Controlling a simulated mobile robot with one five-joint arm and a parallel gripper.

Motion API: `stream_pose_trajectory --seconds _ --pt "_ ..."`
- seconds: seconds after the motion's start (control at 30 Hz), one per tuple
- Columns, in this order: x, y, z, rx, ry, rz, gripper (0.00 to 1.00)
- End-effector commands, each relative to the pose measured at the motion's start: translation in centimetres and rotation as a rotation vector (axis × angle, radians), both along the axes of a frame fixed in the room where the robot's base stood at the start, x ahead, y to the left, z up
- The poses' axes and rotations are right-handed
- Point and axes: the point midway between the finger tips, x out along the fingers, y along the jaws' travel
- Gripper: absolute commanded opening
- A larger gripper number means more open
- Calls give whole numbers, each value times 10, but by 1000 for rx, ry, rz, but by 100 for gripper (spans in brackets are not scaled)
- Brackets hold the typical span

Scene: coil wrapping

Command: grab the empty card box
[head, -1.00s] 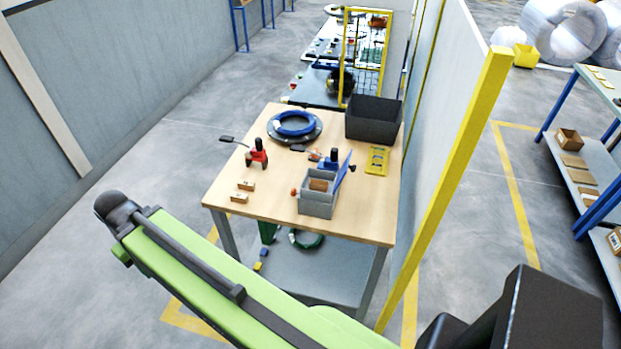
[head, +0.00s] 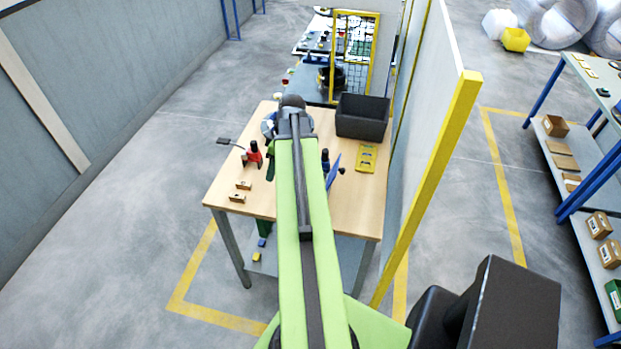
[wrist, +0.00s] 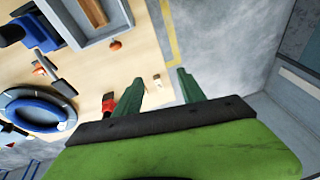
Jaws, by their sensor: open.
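An open-topped brown card box (head: 555,126) sits on the shelf of the blue-legged rack at the right in the head view; its inside looks bare, but it is small there. My gripper (wrist: 160,77) shows in the wrist view with its two green fingers apart and nothing held between them. It is over the wooden worktable, far to the left of the card box. In the head view my green arm hides most of the gripper. The card box is not in the wrist view.
The worktable (head: 228,190) carries a black bin (head: 362,115), a yellow item (head: 367,158), a red tool (head: 253,154) and small blocks. A partition with a yellow post (head: 430,185) stands between table and rack. More brown boxes (head: 598,225) sit on the rack. Floor at left is clear.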

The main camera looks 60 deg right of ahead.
Motion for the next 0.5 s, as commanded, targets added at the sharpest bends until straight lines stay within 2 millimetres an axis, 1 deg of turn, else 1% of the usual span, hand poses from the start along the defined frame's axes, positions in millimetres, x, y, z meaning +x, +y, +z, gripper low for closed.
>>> stream_pose_trajectory --seconds 0.03,0.07,0.1,0.2,0.3,0.33,0.4,0.5 --pt "-30 -33 21 -7 -32 -3 47" --pt "-46 -49 27 -14 -53 6 47" --pt "-66 -66 33 -24 -78 17 47" --pt "-108 -98 45 -52 -128 39 47" --pt "-134 -114 51 -72 -156 55 47" --pt "-138 -116 52 -76 -160 59 47" --pt "-143 -120 52 -81 -167 64 47" --pt "-143 -120 50 -82 -168 66 47"
